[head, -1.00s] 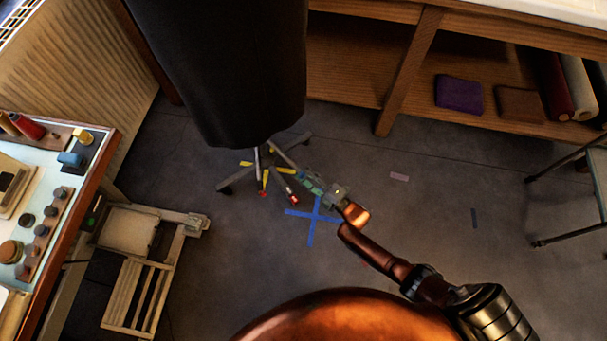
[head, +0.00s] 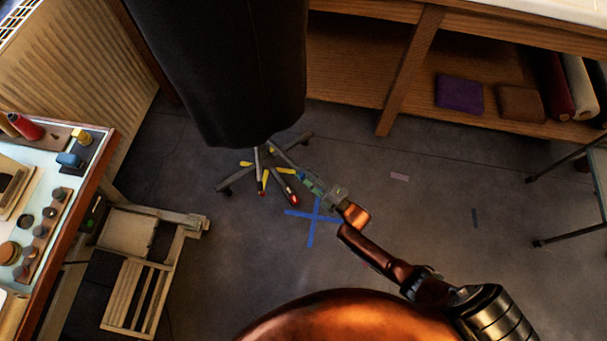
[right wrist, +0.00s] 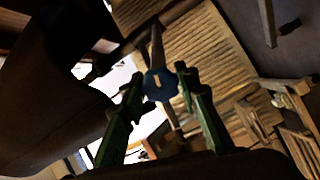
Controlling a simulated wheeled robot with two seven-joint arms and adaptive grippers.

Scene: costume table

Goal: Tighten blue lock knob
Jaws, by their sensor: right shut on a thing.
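The blue lock knob (right wrist: 161,84) has a pale mark on its face and sits on a pole in the right wrist view. The green fingers of my right gripper (right wrist: 160,77) are on either side of it, shut on it. In the head view my right gripper (head: 306,180) reaches in beside the stand pole, below the dark garment (head: 225,70). The knob is small there and mostly covered by the fingers. My left gripper is not in view.
A wooden chair (head: 140,285) and a worktable (head: 107,150) are at left. A shelf (head: 350,85) is behind, a metal-legged stool (head: 560,240) at right.

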